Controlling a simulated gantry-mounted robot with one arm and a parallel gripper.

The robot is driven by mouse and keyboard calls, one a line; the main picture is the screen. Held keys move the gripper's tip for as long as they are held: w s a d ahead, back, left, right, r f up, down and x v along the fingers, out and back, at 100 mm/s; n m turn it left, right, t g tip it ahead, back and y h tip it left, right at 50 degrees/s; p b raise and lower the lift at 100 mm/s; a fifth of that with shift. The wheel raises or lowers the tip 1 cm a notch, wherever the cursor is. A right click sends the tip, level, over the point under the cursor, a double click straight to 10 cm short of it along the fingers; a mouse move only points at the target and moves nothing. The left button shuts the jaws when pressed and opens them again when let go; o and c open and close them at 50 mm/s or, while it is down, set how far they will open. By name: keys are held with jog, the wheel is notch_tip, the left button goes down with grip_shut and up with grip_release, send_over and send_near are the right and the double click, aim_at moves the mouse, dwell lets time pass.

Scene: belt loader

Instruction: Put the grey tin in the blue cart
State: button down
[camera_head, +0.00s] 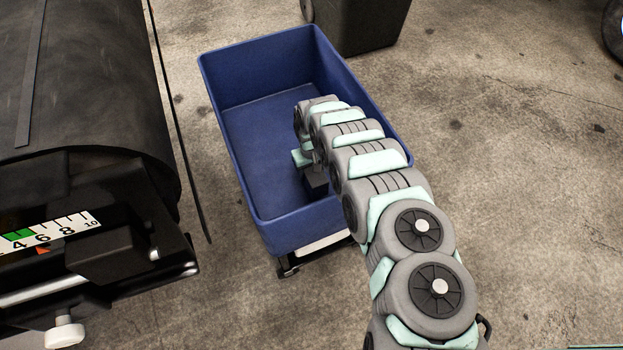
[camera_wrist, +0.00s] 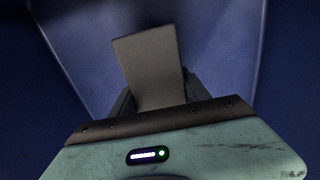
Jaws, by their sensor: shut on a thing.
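The blue cart (camera_head: 262,110) stands on the floor in the middle of the head view, and its bare blue inside fills the background of the wrist view (camera_wrist: 215,45). My gripper (camera_head: 316,184) reaches down inside the cart, in its near right part. In the wrist view my gripper (camera_wrist: 158,100) is shut on the grey tin (camera_wrist: 148,62), a flat-faced grey block standing out past the jaws. The tin is hidden or too small to tell in the head view. I cannot tell whether it touches the cart's floor.
A black conveyor belt (camera_head: 75,90) with a numbered scale (camera_head: 50,230) is at the left, close beside the cart. A dark bin (camera_head: 360,20) stands behind the cart. The concrete floor at the right is mostly clear.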

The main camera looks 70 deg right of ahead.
jog(key=shift+d+f+b, duration=0.15)
jog(key=shift+f+b, duration=0.15)
jog(key=shift+f, duration=0.3)
jog(key=shift+f+b, duration=0.6)
jog(key=shift+f, duration=0.7)
jog(key=shift+f, duration=0.15)
jog(key=c, duration=0.5)
grip_release()
notch_tip(320, 180, up, 12)
jog(key=p, duration=0.5)
